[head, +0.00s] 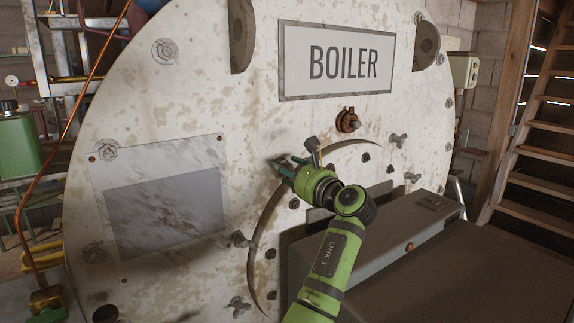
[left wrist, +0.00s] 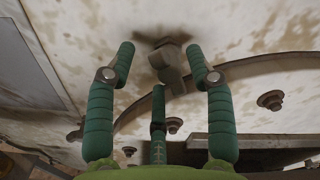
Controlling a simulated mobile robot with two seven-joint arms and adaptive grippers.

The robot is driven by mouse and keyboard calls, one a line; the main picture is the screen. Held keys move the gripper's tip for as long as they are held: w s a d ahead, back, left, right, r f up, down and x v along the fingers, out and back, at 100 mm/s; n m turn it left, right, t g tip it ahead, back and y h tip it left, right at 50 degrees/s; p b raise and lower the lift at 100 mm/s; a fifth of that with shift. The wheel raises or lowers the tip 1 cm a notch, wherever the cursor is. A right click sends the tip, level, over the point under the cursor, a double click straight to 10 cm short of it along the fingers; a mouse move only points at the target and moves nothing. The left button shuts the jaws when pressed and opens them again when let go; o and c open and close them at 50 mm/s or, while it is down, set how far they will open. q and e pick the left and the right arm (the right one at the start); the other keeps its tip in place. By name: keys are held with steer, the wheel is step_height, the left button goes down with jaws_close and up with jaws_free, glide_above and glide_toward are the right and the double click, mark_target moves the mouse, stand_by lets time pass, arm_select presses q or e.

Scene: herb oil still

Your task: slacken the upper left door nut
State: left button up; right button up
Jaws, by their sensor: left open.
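The upper left door nut (left wrist: 171,68) is a grey-brown winged nut on the stained white boiler front. In the left wrist view it sits between and just beyond my gripper's fingertips, with a gap on both sides. In the head view I cannot make it out clearly around the gripper. My left gripper (head: 284,168) is open, its teal fingers pointing at the boiler front near the upper left of the round door's curved rim (head: 256,238). It holds nothing. My right gripper is not in view.
Other wing nuts stand out from the front, at the left (head: 240,239), lower left (head: 238,306) and upper right (head: 398,140). A rusty fitting (head: 348,121) sits under the BOILER sign (head: 336,62). A dark grey box (head: 405,232) stands close on the right.

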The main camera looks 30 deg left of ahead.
arm_select(q)
steer(key=shift+w+a+f, duration=0.1)
steer(key=shift+w+a, duration=0.35)
steer(key=shift+a, duration=0.1)
steer(key=shift+s, duration=0.1)
jaws_close()
